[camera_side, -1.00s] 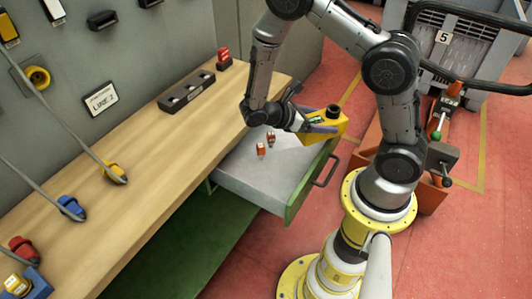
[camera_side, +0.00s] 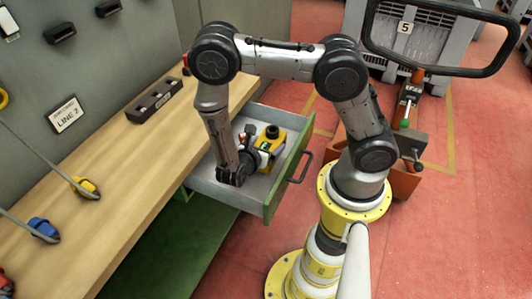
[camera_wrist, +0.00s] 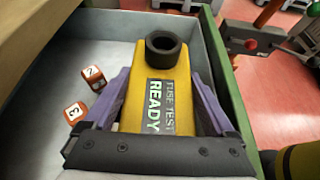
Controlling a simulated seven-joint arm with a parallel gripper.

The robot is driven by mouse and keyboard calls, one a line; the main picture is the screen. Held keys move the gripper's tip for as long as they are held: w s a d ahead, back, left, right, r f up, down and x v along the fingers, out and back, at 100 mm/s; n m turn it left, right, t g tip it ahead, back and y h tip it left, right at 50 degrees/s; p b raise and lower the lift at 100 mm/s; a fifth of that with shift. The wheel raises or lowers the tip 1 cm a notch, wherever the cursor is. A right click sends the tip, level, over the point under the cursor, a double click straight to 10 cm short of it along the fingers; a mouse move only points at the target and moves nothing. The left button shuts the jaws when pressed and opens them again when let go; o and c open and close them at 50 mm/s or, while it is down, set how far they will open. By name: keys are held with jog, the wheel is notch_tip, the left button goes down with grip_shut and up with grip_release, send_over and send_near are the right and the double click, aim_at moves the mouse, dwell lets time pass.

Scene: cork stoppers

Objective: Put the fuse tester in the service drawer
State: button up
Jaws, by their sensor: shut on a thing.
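The fuse tester (camera_side: 270,146) is a yellow block with a black round knob. In the wrist view the fuse tester (camera_wrist: 160,82) shows a "FUSE TEST READY" label. My gripper (camera_wrist: 158,105) is shut on it, with a purple finger against each side. The service drawer (camera_side: 287,178) is a pulled-out grey tray with a green front under the bench; its wall (camera_wrist: 216,62) shows in the wrist view. My gripper (camera_side: 247,161) and the tester are within the drawer's outline, low over its floor. I cannot tell whether the tester touches the floor.
Two small orange numbered blocks, one (camera_wrist: 94,76) and another (camera_wrist: 75,112), lie on the drawer floor left of the tester. The wooden bench (camera_side: 115,190) adjoins the drawer, with a black holder (camera_side: 154,101) on it.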

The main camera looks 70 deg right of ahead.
jog(key=shift+f, duration=1.9)
jog(key=o, duration=1.5)
jog(key=shift+f, duration=0.1)
